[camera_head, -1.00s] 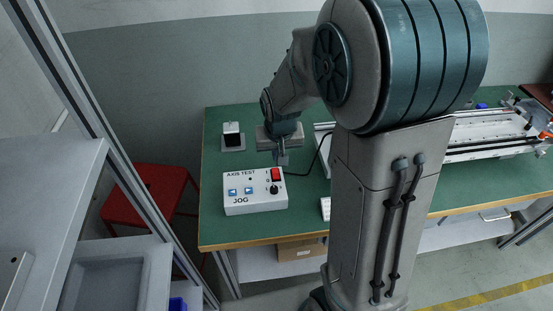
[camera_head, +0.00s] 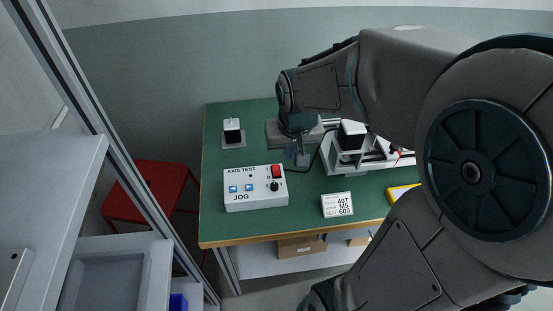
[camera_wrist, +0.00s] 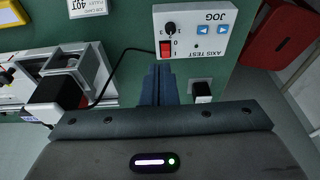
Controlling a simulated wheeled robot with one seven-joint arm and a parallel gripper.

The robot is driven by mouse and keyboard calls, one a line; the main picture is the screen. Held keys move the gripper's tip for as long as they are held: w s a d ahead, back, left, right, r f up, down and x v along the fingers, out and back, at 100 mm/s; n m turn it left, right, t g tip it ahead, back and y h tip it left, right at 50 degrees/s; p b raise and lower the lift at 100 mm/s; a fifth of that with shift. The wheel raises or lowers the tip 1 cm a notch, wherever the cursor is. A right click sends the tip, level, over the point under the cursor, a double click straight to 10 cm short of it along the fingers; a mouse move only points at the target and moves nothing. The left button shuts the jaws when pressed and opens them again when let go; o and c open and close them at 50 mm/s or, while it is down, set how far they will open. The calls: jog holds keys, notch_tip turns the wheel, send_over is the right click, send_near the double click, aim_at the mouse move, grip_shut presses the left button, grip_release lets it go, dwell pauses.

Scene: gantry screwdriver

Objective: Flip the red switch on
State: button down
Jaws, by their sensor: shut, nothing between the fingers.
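The red switch (camera_head: 276,171) is on the top right of the white control box (camera_head: 255,202), which is marked AXIS TEST and JOG. In the wrist view the switch (camera_wrist: 167,49) shows beside small 0 and 1 marks, with the box (camera_wrist: 202,38) upside down. Which way the switch is tipped is too small to tell. My gripper (camera_head: 302,160) is above the table, behind and to the right of the switch. In the wrist view its fingers (camera_wrist: 160,70) are shut and empty, with their tips just below the switch in the picture, apparently not touching it.
The box stands on a green table (camera_head: 228,160). A black cable runs from the box to the white gantry (camera_head: 348,162) at the right. A labelled white card (camera_head: 337,205) lies near the front edge. A small black-and-white device (camera_head: 232,132) stands behind the box. A red stool (camera_head: 155,190) is at the left.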

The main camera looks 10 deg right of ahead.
jog(key=s+d+r, duration=0.1)
jog(key=s+r, duration=0.2)
jog(key=s, duration=0.8)
jog(key=shift+r+n, duration=0.3)
jog(key=shift+d, duration=0.1)
